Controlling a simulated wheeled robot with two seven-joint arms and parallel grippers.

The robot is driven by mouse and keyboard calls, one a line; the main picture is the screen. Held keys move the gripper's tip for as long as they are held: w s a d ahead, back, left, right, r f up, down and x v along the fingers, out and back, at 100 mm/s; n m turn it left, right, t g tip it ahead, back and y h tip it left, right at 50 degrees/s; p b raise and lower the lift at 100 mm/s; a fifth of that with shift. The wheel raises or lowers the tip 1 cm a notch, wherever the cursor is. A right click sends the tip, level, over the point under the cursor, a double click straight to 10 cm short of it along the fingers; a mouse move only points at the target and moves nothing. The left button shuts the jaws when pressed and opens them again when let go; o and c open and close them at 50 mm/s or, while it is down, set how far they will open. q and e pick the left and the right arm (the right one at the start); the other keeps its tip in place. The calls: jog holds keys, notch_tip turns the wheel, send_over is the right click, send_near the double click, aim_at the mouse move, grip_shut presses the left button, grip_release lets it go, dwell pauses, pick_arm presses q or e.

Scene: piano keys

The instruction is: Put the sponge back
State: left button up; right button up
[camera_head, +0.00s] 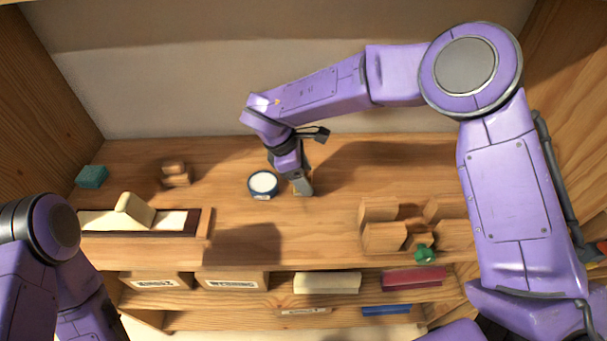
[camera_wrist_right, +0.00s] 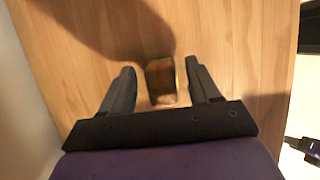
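My right gripper (camera_head: 303,187) reaches down to the wooden worktop, just right of a round dark-blue tub with a white top (camera_head: 263,184). In the right wrist view the gripper (camera_wrist_right: 161,83) is open. A small brown block with a yellowish edge (camera_wrist_right: 161,80) stands between its fingers, with gaps on both sides. In the head view this block is mostly hidden by the gripper. A teal block (camera_head: 91,176) lies at the far left of the worktop. I cannot tell for sure which block is the sponge. My left gripper is out of view.
Small stacked wooden blocks (camera_head: 175,174) stand left of the tub. A tray (camera_head: 205,222) holding pale pieces is at the front left. Wooden compartments (camera_head: 384,238) with a green item (camera_head: 424,254) are at the front right. Labelled boxes (camera_head: 155,283) and coloured bars sit on lower shelves.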

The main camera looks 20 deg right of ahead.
jog(key=shift+r, duration=0.2)
jog(key=b+v, duration=0.1)
jog(key=v, duration=1.1)
